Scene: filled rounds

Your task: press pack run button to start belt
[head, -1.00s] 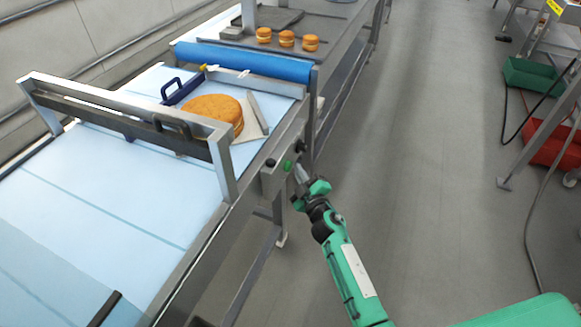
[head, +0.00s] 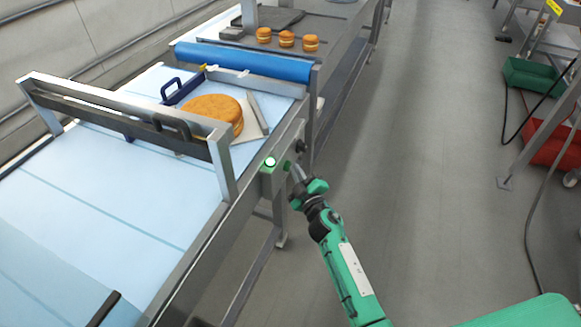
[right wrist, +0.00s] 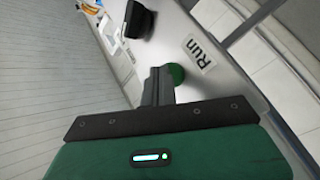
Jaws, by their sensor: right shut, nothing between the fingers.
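The green run button (head: 287,165) is on the side of the belt frame; it also shows in the right wrist view (right wrist: 177,73), beside a white "Run" label (right wrist: 200,54). My right gripper (head: 296,172) is shut and empty, with its tips at the button; they partly cover it in the right wrist view (right wrist: 158,78). They look in contact, but how far the button is pressed is hidden. A round lamp (head: 270,162) on the control box glows white-green. The pale blue belt (head: 110,190) carries a large round orange cake (head: 213,112). My left gripper is out of view.
A dark knob (head: 301,147) sits near the button. A metal gate (head: 222,165) spans the belt. Beyond the blue roller (head: 245,62), small filled rounds (head: 287,39) stand on a grey table.

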